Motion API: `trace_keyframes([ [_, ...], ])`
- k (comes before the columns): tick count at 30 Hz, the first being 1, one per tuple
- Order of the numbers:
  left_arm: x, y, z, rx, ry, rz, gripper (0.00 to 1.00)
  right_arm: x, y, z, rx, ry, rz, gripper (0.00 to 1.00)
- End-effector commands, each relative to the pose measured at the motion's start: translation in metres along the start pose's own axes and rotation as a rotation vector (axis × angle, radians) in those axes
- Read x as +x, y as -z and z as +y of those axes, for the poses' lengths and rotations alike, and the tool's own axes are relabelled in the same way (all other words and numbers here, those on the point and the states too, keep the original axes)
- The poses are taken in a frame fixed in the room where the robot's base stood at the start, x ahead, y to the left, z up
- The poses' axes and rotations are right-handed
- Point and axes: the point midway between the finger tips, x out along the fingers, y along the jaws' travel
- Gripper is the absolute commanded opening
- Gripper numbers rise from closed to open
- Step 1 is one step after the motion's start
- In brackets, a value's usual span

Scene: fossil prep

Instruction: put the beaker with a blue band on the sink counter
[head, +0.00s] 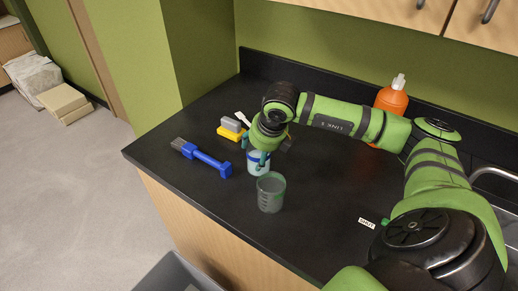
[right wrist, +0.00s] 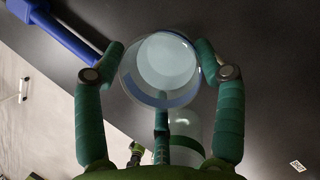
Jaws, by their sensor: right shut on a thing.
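The beaker with a blue band (head: 258,165) is pale and clear, on or just above the black counter (head: 325,205). My right gripper (head: 262,150) reaches down over it from behind and is shut on it. In the right wrist view the beaker (right wrist: 165,62) sits between the fingers of the gripper (right wrist: 160,75), with the blue band low on its wall. I cannot tell whether its base touches the counter. A steel faucet (head: 495,172) and part of a sink show at the right edge. My left gripper is not in view.
A second, grey clear beaker (head: 270,193) stands close in front of the held one. An orange bottle (head: 391,98) stands at the back. A small label (head: 367,223) lies on clear counter.

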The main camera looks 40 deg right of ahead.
Motion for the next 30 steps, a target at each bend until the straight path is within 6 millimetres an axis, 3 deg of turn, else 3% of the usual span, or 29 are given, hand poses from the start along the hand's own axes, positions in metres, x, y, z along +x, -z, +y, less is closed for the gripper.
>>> trace_keyframes([
  [3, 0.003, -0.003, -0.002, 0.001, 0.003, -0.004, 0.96, 0.002, 0.001, 0.000, 0.000, 0.000, -0.001, 0.38],
  [4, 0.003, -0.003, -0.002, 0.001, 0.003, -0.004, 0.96, 0.002, 0.001, 0.000, 0.000, 0.000, -0.001, 0.74],
  [6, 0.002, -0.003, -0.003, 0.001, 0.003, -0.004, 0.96, 0.001, 0.000, 0.000, 0.000, 0.000, -0.001, 0.94],
  [20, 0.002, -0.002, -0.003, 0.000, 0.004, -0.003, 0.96, -0.004, -0.001, -0.001, 0.000, 0.000, -0.003, 0.94],
  [23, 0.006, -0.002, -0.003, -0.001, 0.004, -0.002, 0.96, -0.018, -0.001, -0.001, 0.000, 0.000, -0.006, 0.94],
  [30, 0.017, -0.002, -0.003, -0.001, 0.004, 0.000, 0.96, -0.070, -0.001, 0.000, 0.000, 0.000, -0.008, 0.94],
])
